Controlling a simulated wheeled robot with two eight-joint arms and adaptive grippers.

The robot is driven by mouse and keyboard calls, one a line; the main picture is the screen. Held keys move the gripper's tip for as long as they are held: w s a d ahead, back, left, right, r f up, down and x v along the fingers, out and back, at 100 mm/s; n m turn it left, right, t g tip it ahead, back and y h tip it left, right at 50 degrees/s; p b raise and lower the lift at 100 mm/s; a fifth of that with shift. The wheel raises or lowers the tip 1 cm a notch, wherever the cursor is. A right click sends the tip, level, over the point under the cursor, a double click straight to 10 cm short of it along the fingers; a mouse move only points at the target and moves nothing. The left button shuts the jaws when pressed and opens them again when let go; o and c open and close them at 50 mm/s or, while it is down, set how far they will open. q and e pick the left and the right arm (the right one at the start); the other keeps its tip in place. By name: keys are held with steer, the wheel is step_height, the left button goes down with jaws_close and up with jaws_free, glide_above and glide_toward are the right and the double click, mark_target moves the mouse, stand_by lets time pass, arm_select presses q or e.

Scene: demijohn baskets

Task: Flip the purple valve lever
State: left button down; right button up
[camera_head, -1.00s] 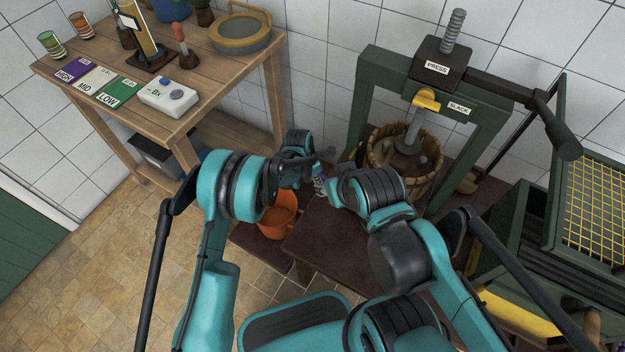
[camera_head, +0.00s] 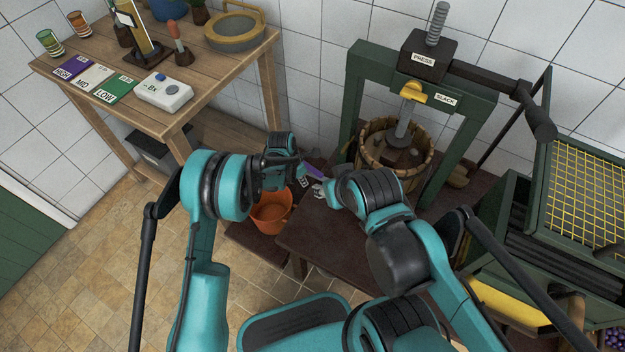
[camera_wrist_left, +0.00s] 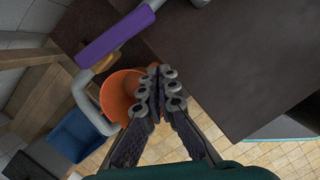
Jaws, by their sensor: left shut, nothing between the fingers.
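The purple valve lever (camera_head: 315,171) shows as a short strip between my two arms in the head view. In the left wrist view the lever (camera_wrist_left: 115,35) is a long purple bar slanting up to the right, above a bent grey pipe (camera_wrist_left: 86,100). My left gripper (camera_head: 304,181) is shut and empty beside the lever. In the left wrist view its fingertips (camera_wrist_left: 157,78) are together, below and right of the lever and apart from it in the picture. My right gripper's fingers are too small and hidden to read near the end of my right arm.
An orange bucket (camera_head: 271,212) stands below my left gripper. A dark brown bench top (camera_head: 320,240) lies beside it. A green press frame (camera_head: 354,105) with a wooden basket (camera_head: 420,175) stands behind. A wooden table (camera_head: 190,110) with labelled cards is at left.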

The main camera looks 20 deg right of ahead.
arm_select(q)
steer(key=p+v, duration=0.4)
steer(key=v, duration=0.6)
steer(key=shift+s+d, duration=0.15)
steer(key=shift+s, duration=0.15)
steer(key=s+a+r+m+t, duration=0.35)
steer(key=a+r+m, duration=0.55)
steer(key=a+r, duration=0.95)
steer(key=s+a+r+m+t+y, duration=0.1)
steer(key=s+a+r+m, duration=0.2)
steer(key=s+a+m, duration=0.2)
steer(key=s+a+r+m+t+y, duration=0.1)
steer(key=s+a+r+m+t, duration=0.1)
steer(key=s+a+m, duration=0.4)
steer(key=s+a, duration=0.3)
steer(key=s, duration=0.3)
steer(key=shift+a+r+y, duration=0.3)
steer(key=shift+r+y, duration=0.05)
steer(key=shift+y, duration=0.05)
